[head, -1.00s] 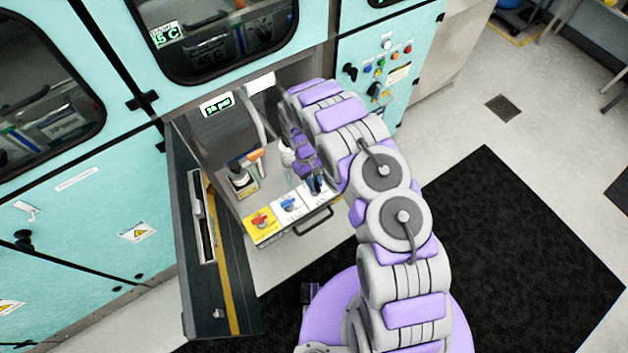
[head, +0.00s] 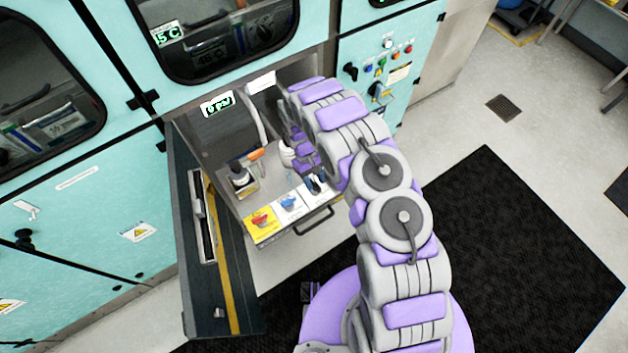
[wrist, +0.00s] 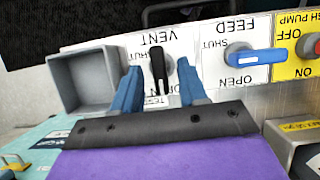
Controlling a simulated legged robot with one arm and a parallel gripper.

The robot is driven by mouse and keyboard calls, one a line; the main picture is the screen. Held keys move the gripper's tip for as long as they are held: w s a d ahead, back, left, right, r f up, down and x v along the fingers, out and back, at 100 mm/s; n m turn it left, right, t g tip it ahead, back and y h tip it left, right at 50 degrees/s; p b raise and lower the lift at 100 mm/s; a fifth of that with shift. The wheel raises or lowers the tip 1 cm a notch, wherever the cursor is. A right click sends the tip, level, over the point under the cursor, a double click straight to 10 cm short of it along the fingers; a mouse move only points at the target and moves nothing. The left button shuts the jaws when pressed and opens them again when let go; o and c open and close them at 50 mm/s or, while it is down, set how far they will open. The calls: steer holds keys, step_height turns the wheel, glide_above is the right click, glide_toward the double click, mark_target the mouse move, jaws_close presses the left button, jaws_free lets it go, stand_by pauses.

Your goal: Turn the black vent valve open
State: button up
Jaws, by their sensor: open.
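The black vent valve handle (wrist: 158,68) stands lengthwise up and down in the wrist view, on a white plate marked VENT. Its lower end is near lettering that my gripper partly hides. My gripper (wrist: 160,82) is open, with one blue finger on each side of the handle and a visible gap to each. The wrist view shows the panel upside down. In the head view the black vent valve (head: 317,184) is at the right end of the valve row, and my arm hides most of the gripper.
Beside the vent are the blue feed valve (wrist: 258,60) and a red pump switch on a yellow plate (wrist: 290,68). A grey open box (wrist: 88,80) is on the vent's other side. The display (head: 217,104) appears to read 0 psi. An open dark door (head: 215,260) stands left.

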steer(key=p+v, duration=0.1)
steer(key=v, duration=1.5)
steer(key=shift+r, duration=0.3)
steer(key=shift+a, duration=0.15)
steer(key=s+d+r+m+b, duration=0.1)
steer(key=s+d+r+m, duration=0.1)
steer(key=s+d+r, duration=0.4)
steer(key=s+d+r+m+t, duration=0.15)
steer(key=d+r, duration=0.25)
steer(key=r, duration=0.5)
steer(key=s+d+r+m+g+b, duration=0.1)
steer(key=s+d+r, duration=0.35)
steer(key=r, duration=0.25)
steer(key=s+d+r+m+y+b, duration=0.1)
steer(key=s+d, duration=0.1)
steer(key=s, duration=1.1)
steer(key=s+d+r+m+t+y+b, duration=0.1)
steer(key=s+d+r, duration=0.1)
steer(key=s, duration=1.1)
steer(key=shift+r+y, duration=0.3)
steer(key=shift+r, duration=0.05)
